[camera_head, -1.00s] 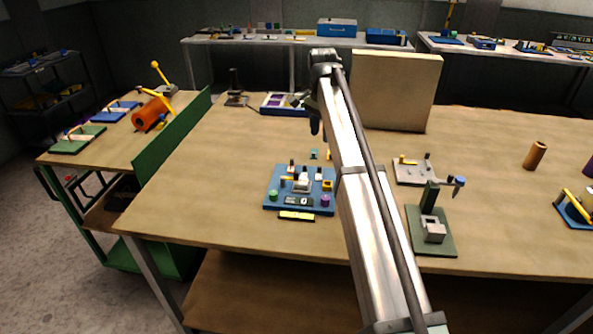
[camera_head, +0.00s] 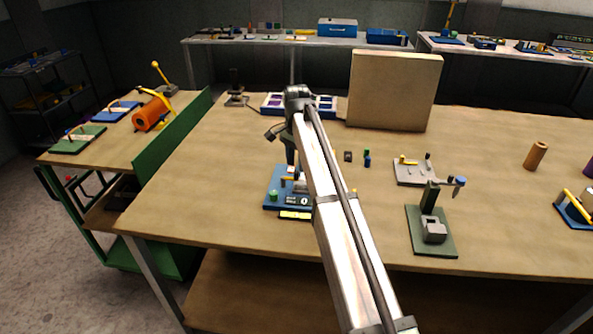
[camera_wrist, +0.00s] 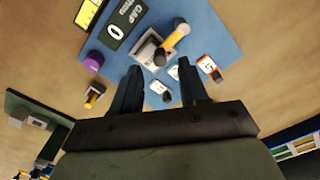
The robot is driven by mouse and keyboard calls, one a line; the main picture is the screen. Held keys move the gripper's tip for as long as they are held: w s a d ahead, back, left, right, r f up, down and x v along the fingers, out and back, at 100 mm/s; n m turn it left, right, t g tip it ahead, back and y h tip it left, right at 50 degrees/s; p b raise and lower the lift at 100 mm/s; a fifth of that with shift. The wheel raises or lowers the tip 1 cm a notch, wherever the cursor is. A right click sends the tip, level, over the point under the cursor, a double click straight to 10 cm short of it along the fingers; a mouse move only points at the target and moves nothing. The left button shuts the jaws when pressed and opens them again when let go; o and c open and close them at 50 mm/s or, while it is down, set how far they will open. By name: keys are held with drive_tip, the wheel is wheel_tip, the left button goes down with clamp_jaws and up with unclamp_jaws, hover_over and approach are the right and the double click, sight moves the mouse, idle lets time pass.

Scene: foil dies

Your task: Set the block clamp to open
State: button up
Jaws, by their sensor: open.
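The blue board (camera_head: 272,194) lies on the bench, partly covered by my arm. In the wrist view, the board (camera_wrist: 215,32) carries a grey block (camera_wrist: 148,47) with a yellow lever (camera_wrist: 172,41) across it; this looks like the block clamp. The lever has a dark round end and a grey knob end. I cannot tell from the lever whether the clamp is open or shut. My gripper (camera_wrist: 160,64) is open and empty, its fingertips pointing toward the block and apart from each other. In the head view, my gripper (camera_head: 292,165) is above the board.
A green-based fixture (camera_head: 432,232) and a grey plate (camera_head: 413,172) stand to the right. A tan panel (camera_head: 393,90) stands behind.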

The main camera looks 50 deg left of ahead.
sight(296, 172)
drive_tip(key=shift+f, duration=1.95)
drive_tip(key=shift+c, duration=0.3)
clamp_jaws()
